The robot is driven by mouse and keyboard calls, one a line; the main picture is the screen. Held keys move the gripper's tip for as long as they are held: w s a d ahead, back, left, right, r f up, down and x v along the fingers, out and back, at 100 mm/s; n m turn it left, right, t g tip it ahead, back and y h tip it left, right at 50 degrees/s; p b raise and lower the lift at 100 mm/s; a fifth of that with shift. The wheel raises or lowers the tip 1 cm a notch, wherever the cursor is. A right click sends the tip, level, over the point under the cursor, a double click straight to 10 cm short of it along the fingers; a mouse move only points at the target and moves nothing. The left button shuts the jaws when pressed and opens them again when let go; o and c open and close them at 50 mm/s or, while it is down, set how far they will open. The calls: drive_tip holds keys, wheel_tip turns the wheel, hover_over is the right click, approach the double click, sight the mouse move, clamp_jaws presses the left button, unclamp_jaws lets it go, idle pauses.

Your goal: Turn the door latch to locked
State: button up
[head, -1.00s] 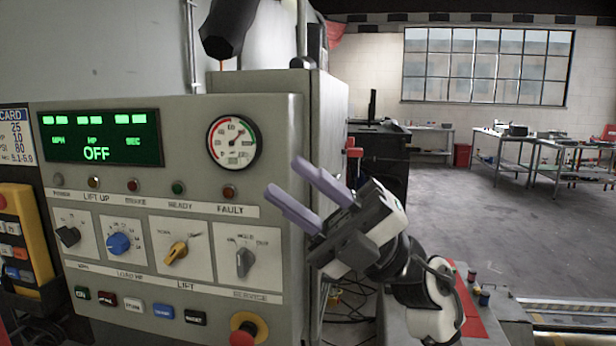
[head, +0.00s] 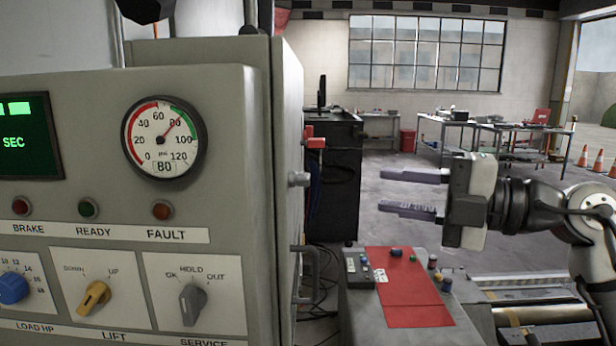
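The grey control cabinet (head: 225,110) fills the left of the head view. Its side door (head: 287,120) is seen nearly edge-on. A small grey knob-like latch (head: 299,179) sticks out from this door at mid height, with a grey bar handle (head: 304,275) below it. Whether the latch is locked cannot be told from this angle. My gripper (head: 381,190) is to the right of the latch, with its two purple-grey fingers pointing left toward the door. The fingers are apart and empty, with a clear gap to the latch.
The cabinet front carries a pressure gauge (head: 164,142) and several selector knobs. A grey bench (head: 362,310) with a red mat (head: 405,290) lies below my gripper. A black cabinet (head: 335,185) stands behind the door. Open floor extends beyond, with work tables at the back.

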sight(300, 179)
drive_tip(key=p+x, duration=0.3)
drive_tip(key=x, duration=0.9)
clamp_jaws()
